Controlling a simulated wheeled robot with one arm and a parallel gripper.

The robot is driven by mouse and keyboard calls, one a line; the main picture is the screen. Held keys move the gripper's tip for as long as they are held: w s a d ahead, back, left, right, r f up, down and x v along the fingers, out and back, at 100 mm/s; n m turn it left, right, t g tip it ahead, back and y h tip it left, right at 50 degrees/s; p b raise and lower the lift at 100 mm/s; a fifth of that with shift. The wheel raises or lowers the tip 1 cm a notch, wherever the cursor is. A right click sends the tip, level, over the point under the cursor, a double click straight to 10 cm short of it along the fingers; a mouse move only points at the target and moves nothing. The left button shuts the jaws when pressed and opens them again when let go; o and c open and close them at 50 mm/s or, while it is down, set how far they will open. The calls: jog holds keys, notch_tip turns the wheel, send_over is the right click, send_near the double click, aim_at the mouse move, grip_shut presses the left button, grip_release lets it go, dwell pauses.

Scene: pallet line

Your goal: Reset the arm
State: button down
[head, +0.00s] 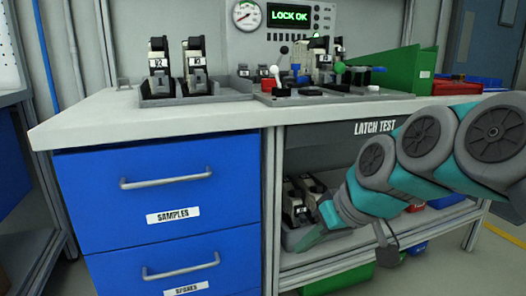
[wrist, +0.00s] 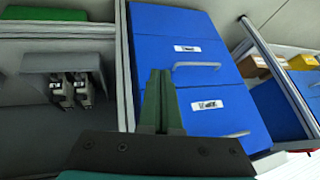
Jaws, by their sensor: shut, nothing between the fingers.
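My teal and grey arm reaches in from the right in the head view, bent downward in front of the bench. My gripper (head: 302,243) is low, in front of the open shelf bay under the worktop, close to the bay's left post. In the wrist view my gripper (wrist: 159,72) shows its two green fingers together with nothing between them. Part of the shelf is hidden behind my arm.
The worktop (head: 75,128) carries a tray with two latch units (head: 162,68), a lever fixture and a green bin (head: 400,72). Below are shut blue drawers with handles (head: 167,180). The shelf holds more latch units (head: 293,203). Floor shows at right.

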jog(key=s+d+f+m+g+h, duration=0.3)
jog(key=s+d+f, duration=0.1)
jog(key=s+f, duration=0.6)
jog(key=s+d+f+m+g+h, duration=0.25)
jog(key=s+f, duration=0.55)
jog(key=s, duration=0.4)
notch_tip(320, 180, up, 13)
jog(key=p, duration=1.2)
jog(key=shift+w+d+f+g+p, duration=0.2)
jog(key=shift+d+g+p, duration=0.1)
jog(key=shift+g+p, duration=0.1)
jog(key=shift+n, duration=0.25)
